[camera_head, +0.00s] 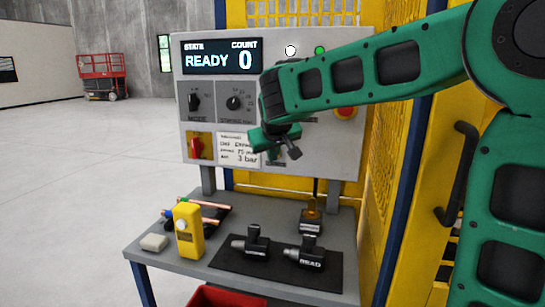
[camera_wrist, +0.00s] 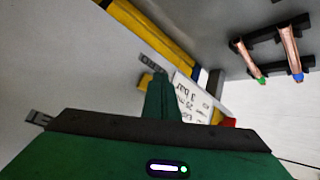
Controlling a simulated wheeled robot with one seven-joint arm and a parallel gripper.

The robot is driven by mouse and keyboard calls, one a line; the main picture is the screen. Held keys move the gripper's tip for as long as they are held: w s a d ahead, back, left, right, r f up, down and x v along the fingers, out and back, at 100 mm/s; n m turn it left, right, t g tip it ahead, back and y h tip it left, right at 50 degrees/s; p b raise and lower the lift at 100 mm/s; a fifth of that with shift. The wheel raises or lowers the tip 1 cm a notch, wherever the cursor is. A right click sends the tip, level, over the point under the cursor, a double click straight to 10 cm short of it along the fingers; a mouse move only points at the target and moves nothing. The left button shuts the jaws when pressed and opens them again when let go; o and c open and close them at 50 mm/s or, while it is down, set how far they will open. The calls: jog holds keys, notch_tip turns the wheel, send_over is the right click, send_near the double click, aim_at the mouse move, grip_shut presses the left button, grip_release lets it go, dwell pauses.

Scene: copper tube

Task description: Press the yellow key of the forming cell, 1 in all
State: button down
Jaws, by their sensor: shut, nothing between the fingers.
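The forming cell's grey control panel (camera_head: 225,115) stands upright behind the table. Its screen (camera_head: 222,57) reads READY with a count of 0. My gripper (camera_head: 278,152) is in front of the panel's lower middle, just right of the paper note (camera_head: 238,148). In the wrist view my gripper (camera_wrist: 163,82) is shut and empty, with the note (camera_wrist: 190,97) beside it. I cannot make out the yellow key for certain; my arm and gripper cover part of the panel. A small yellow patch (camera_wrist: 146,83) shows beside the fingers. Whether the gripper touches the panel is unclear.
A red switch (camera_head: 196,146) and dark knobs sit on the panel's left, a red button (camera_head: 346,112) on its right. The table (camera_head: 150,262) below holds a yellow device (camera_head: 188,231), copper tubes (camera_head: 205,203) and black tools on a mat (camera_head: 235,262). Yellow fencing stands at right.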

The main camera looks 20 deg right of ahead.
jog(key=shift+s, duration=0.1)
jog(key=s+a, duration=0.1)
jog(key=s, duration=0.1)
jog(key=s+a, duration=0.1)
jog(key=s, duration=0.1)
jog(key=shift+a, duration=0.4)
dwell(0.8)
